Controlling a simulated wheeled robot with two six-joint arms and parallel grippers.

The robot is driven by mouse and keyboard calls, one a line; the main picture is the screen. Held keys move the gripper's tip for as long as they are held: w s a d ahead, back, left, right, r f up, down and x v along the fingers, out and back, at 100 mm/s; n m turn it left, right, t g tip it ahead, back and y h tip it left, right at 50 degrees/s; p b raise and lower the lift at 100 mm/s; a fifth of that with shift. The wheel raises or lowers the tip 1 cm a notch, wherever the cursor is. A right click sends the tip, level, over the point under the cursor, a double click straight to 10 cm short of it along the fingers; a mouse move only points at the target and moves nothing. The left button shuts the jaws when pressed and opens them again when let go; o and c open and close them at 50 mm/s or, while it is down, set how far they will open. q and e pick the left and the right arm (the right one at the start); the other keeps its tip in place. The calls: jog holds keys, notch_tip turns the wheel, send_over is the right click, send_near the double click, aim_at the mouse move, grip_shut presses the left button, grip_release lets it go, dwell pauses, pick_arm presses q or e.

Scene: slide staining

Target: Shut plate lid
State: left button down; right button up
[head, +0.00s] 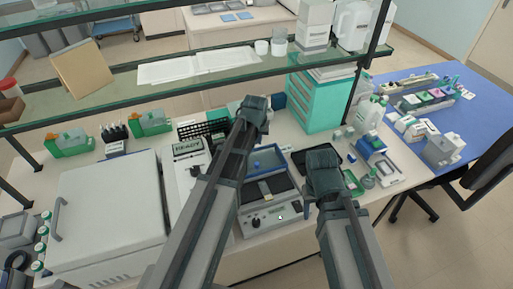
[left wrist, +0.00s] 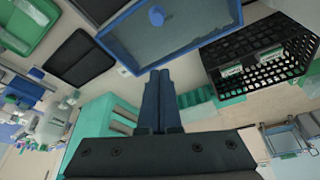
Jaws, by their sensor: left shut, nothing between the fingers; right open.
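The plate device (head: 270,221) stands on the bench between my arms, with a dial on its front and a dark heating surface on top that carries a small pale item. Its blue-framed lid (head: 267,160) appears raised at the back; the exact angle is unclear. The lid (left wrist: 190,35) with its round blue knob (left wrist: 157,16) fills the top of the left wrist view. My left gripper (head: 254,105) is shut and empty, beyond the lid; its fingertips (left wrist: 158,80) appear close to the lid's edge, contact unclear. My right gripper (head: 322,160) is right of the device, its fingers hard to make out.
A black wire rack (left wrist: 262,62) is close to the left gripper. A teal drawer cabinet (head: 318,98) stands behind the device. A dark tray (head: 328,153) lies right of the lid. A glass shelf (head: 110,92) spans above the bench. A large white machine (head: 108,212) stands left.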

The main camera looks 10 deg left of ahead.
aim_at(259, 155)
pick_arm(q)
jog(key=b+x, duration=0.9)
jog(key=x, duration=0.1)
jog(key=shift+s, duration=0.1)
jog(key=shift+s+f+b, duration=0.2)
jog(key=shift+s+b, duration=0.05)
jog(key=shift+b, duration=0.05)
jog(key=s, duration=0.3)
jog(key=shift+s+d+r+p, duration=0.2)
jog(key=shift+s+r+p, duration=0.05)
jog(key=shift+r+p, duration=0.15)
pick_arm(e)
notch_tip(259, 155, down, 9)
